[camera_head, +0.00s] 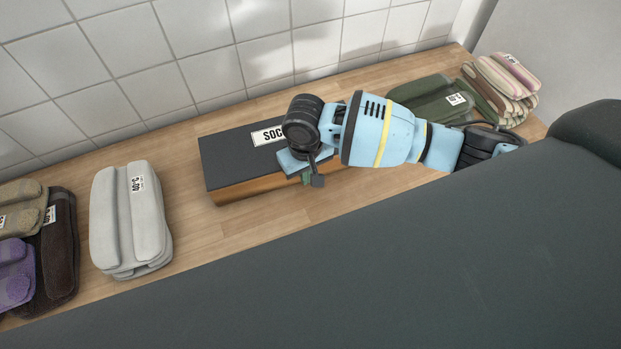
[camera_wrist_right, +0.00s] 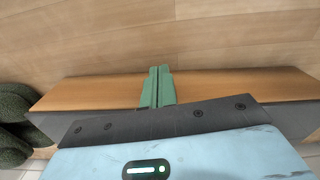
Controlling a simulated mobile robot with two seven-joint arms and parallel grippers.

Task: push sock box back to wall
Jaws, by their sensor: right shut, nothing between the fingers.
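The sock box (camera_head: 228,163) lies on the wooden counter, with a dark top, a wood-coloured front and a partly hidden label starting "SOC". A strip of bare counter shows between its back edge and the tiled wall (camera_head: 200,45). My right gripper (camera_head: 308,180) is shut and empty at the front edge of the box, its arm covering the right part. In the right wrist view its green fingers (camera_wrist_right: 157,86) are together over the box's wooden front (camera_wrist_right: 85,94); I cannot tell whether they touch it. My left gripper is not in view.
A grey folded towel (camera_head: 130,220) lies left of the box, with brown and purple textiles (camera_head: 55,250) further left. A dark green towel (camera_head: 425,98) and striped towels (camera_head: 500,85) lie to the right. The counter in front of the box is clear.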

